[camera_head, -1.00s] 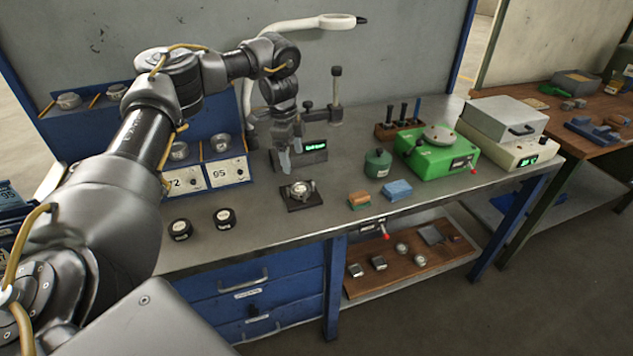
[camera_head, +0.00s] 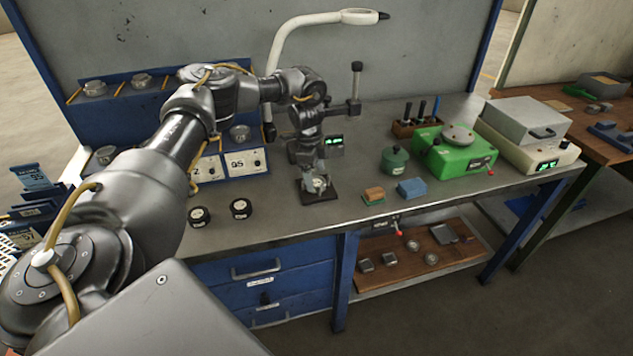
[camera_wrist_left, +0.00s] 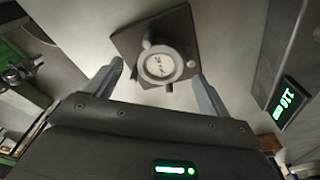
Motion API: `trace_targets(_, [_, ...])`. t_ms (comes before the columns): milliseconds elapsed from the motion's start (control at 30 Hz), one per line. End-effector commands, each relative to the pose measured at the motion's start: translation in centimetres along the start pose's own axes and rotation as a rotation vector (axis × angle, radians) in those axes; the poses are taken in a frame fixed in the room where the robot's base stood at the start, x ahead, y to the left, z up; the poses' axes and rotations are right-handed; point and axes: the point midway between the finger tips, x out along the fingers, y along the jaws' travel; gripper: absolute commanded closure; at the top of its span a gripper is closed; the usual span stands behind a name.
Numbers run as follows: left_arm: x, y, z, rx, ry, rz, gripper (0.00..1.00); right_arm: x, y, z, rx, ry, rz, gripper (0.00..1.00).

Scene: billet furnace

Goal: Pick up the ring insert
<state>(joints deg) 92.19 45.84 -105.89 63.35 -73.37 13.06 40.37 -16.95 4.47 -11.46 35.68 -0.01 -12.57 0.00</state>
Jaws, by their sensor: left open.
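A round, pale metal ring insert (camera_wrist_left: 160,64) with a marked white face sits in a holder with small posts on a dark square plate (camera_wrist_left: 126,40). In the head view this plate (camera_head: 320,199) lies on the bench, and the ring insert is partly hidden by my gripper. My left gripper (camera_head: 314,180) points down just over it. In the left wrist view the two fingers of my left gripper (camera_wrist_left: 158,72) are open, one on each side of the ring insert. I cannot tell whether they touch it. My right gripper is not in view.
Two black round pieces (camera_head: 241,208) lie left of the plate. A small digital display (camera_head: 334,146) stands behind it. The front bench edge is clear.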

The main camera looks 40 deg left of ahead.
Motion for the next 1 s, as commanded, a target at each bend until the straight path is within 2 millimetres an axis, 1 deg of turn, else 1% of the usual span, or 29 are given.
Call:
trace_targets(33, [0.5,0.1,0.0,-0.001,-0.001,0.002,0.19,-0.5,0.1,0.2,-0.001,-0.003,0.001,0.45])
trace_targets(100, [1.3,0.1,0.1,-0.001,-0.001,0.002,0.19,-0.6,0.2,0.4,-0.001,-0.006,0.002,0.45])
trace_targets(200, [1.9,0.0,0.1,-0.001,0.000,0.001,0.19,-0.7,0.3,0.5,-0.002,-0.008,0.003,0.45])
trace_targets(400, [2.0,0.0,0.1,-0.001,0.001,0.000,0.19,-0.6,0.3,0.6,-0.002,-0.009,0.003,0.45])
trace_targets(433, [2.0,0.0,0.1,-0.001,0.001,0.000,0.20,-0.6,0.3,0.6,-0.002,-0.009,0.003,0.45])
trace_targets(900, [2.0,0.0,0.1,-0.001,0.000,0.000,0.82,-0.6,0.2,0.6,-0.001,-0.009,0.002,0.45])
trace_targets(1000, [1.9,-0.1,0.1,-0.001,0.002,-0.002,0.83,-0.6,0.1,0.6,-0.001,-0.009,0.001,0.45])
